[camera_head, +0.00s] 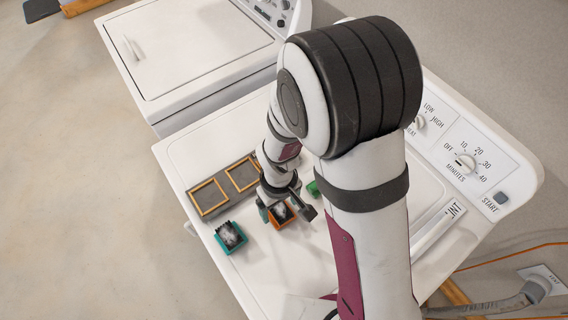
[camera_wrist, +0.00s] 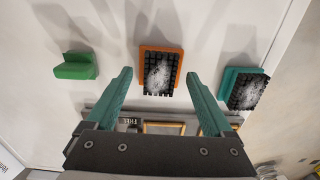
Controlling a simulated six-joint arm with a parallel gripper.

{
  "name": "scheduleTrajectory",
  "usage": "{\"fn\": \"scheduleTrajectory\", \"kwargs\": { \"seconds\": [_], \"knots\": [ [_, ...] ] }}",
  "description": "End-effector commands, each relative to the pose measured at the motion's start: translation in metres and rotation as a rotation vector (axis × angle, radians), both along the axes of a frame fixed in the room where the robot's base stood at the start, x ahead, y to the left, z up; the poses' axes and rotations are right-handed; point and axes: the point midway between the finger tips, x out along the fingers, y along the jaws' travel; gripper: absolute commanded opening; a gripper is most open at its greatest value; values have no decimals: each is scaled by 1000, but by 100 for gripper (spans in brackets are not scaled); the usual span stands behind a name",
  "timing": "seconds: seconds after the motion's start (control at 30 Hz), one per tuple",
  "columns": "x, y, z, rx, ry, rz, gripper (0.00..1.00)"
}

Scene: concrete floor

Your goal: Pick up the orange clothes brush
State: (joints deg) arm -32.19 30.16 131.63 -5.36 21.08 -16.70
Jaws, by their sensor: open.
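The orange clothes brush (camera_wrist: 161,70) lies on the white machine top, with its dark, whitish-dusted bristle face toward the wrist camera. In the head view the orange brush (camera_head: 281,215) is partly hidden by my gripper (camera_head: 284,211). My gripper also shows in the wrist view (camera_wrist: 160,82), open, with its two green fingers on either side of the brush in the picture. No finger visibly touches the brush. I cannot tell the exact height of the fingers above it.
A teal brush (camera_head: 231,237) lies left of the orange one. A green block (camera_wrist: 76,65) lies on the other side. A grey tray with orange-framed compartments (camera_head: 225,187) sits behind. A control panel (camera_head: 465,160) edges the machine top. A second white machine (camera_head: 190,45) stands beyond.

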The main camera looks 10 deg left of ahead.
Motion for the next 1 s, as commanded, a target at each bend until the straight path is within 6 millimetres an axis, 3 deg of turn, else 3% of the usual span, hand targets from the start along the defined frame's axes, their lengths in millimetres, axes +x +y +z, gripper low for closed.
{"fn": "scheduleTrajectory", "kwargs": {
  "seconds": [0.27,0.73,1.0],
  "knots": [
    [0,0,-7,1,-1,-2,86],
    [0,0,-7,1,-1,-2,2],
    [0,0,-6,1,-1,-2,0]
  ]
}}
